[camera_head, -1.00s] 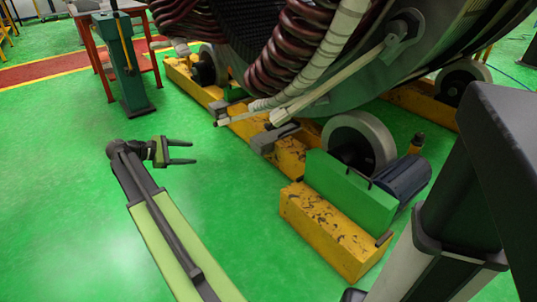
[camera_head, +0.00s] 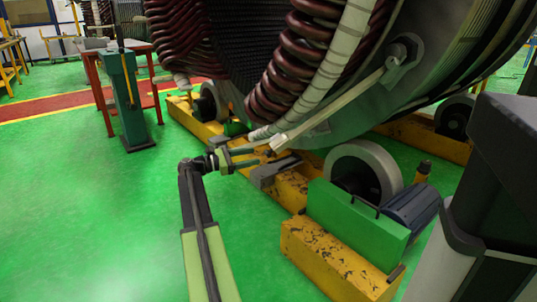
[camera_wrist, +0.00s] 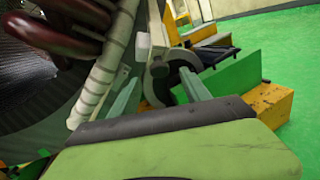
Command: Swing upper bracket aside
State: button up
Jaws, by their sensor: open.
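The bracket, a long pale bar (camera_head: 335,108), slants across the stator face (camera_head: 345,125) from a pivot at upper right to a blocky lower end. I cannot tell for certain that this is the upper bracket. My gripper (camera_head: 256,156) is open, with its two fingers pointing right, just left of and below that lower end. In the wrist view my gripper (camera_wrist: 160,76) shows two green fingers, apart, with a grey curved metal part (camera_wrist: 165,68) showing beyond and between them. I cannot tell whether anything touches the fingers.
Yellow support beams (camera_head: 290,187) and a grey roller (camera_head: 365,168) stand under the stator, with a green block (camera_head: 355,220) and dark motor (camera_head: 410,210) beside them. Dark red coils (camera_head: 300,60) hang above. A green post (camera_head: 128,100) stands at left. Green floor is clear at lower left.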

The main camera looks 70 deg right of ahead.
aim_at(268, 154)
jog(key=x, duration=0.7)
jog(key=shift+s+d, duration=0.15)
jog(key=shift+s, duration=0.1)
grip_shut()
